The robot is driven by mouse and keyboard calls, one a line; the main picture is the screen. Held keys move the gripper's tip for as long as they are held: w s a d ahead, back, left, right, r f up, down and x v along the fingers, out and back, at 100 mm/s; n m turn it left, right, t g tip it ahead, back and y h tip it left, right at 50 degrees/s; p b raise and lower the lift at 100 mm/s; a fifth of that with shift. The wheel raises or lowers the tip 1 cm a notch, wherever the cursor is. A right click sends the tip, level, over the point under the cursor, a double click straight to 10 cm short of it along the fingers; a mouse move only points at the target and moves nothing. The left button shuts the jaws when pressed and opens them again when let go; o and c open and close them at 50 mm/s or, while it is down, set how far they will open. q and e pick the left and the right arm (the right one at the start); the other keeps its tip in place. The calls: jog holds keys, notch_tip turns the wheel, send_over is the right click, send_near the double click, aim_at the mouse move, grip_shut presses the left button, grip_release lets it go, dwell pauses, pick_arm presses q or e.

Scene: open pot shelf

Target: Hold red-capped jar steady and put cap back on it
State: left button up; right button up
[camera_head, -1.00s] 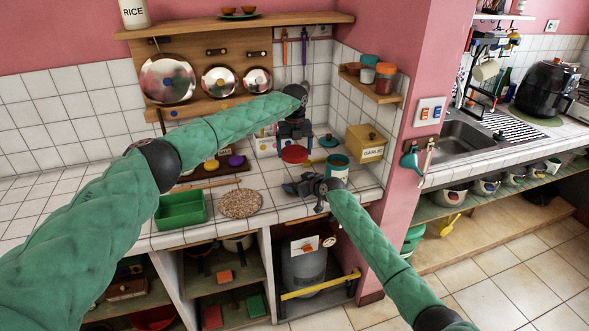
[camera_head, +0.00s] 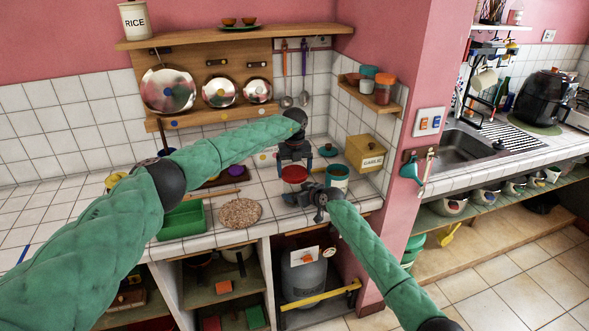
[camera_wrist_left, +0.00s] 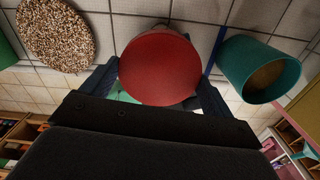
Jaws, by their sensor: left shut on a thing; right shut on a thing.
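The red cap (camera_head: 294,173) is round and held level in my left gripper (camera_head: 294,165), which points down over the counter. The left wrist view shows the cap (camera_wrist_left: 160,68) large between the two dark fingers. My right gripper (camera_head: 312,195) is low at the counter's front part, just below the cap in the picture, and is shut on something. The jar itself is mostly hidden by the cap and the grippers. I cannot tell whether the cap touches the jar.
An open teal canister (camera_head: 337,178) stands close on the right, with its teal lid (camera_head: 328,151) behind. A yellow garlic box (camera_head: 366,153) is beside them. A speckled round mat (camera_head: 240,213) and a green tray (camera_head: 183,221) lie to the left. Below the counter are open shelves.

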pick_arm(q)
jog(key=shift+f, duration=0.65)
jog(key=shift+f, duration=0.55)
pick_arm(e)
jog(key=c, duration=0.5)
pick_arm(q)
jog(key=shift+m, duration=1.7)
jog(key=o, duration=0.7)
jog(key=shift+o, duration=0.2)
jog(key=shift+r, duration=0.15)
